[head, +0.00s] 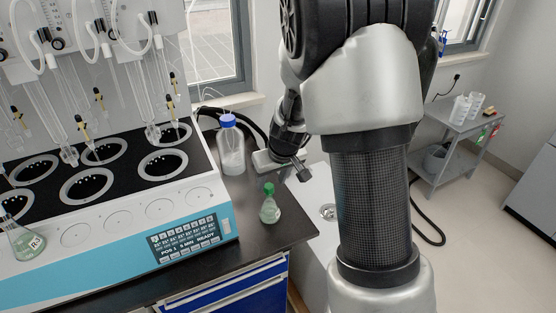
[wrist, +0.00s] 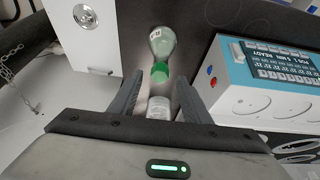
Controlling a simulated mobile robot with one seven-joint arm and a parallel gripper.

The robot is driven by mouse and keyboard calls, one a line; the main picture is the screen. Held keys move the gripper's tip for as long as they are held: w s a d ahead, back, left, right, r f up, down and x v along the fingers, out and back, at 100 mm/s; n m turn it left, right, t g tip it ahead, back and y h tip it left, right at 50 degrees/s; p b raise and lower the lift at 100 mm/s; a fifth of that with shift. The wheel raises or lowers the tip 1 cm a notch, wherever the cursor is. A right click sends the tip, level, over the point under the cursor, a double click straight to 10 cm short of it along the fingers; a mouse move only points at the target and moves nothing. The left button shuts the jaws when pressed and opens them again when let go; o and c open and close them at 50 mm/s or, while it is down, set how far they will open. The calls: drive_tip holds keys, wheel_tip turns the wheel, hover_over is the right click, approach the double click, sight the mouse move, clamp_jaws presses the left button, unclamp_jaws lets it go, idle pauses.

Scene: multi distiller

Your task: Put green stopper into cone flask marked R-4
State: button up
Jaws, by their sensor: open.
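A small cone flask (head: 269,212) with pale green contents stands upright on the dark counter, right of the distiller. The green stopper (head: 268,188) sits at its mouth. The wrist view shows the flask (wrist: 163,42) and the stopper (wrist: 160,72) too; the flask's small label is too small to read surely. My gripper (head: 288,168) is open, behind and slightly right of the flask in the head view. In the wrist view the stopper appears between the fingertips (wrist: 159,78), with no visible contact. Another cone flask (head: 28,243), labelled R3, is at the far left.
A blue-capped bottle (head: 231,150) stands left of my gripper. The distiller (head: 130,235) fills the left side. A pale cylindrical thing (wrist: 160,108) shows between the fingers in the wrist view. The counter (head: 262,238) around the flask is bare, with its edge to the right.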

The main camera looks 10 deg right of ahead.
drive_tip(key=p+v, duration=0.1)
drive_tip(key=v, duration=1.3)
drive_tip(key=shift+p, duration=0.35)
drive_tip(key=s+r+m+p, duration=0.1)
drive_tip(key=s+r+p, duration=0.1)
drive_tip(key=s+r, duration=0.5)
drive_tip(key=s+a+r+m+t+p, duration=0.1)
drive_tip(key=s+r+p, duration=0.1)
drive_tip(key=s+r, duration=0.5)
drive_tip(key=s, duration=0.6)
drive_tip(key=shift+s+a+h, duration=0.15)
drive_tip(key=shift+a+h, duration=0.15)
drive_tip(key=shift+a, duration=0.05)
drive_tip(key=shift+s+d+r, duration=0.1)
drive_tip(key=shift+s, duration=0.4)
drive_tip(key=c, duration=0.3)
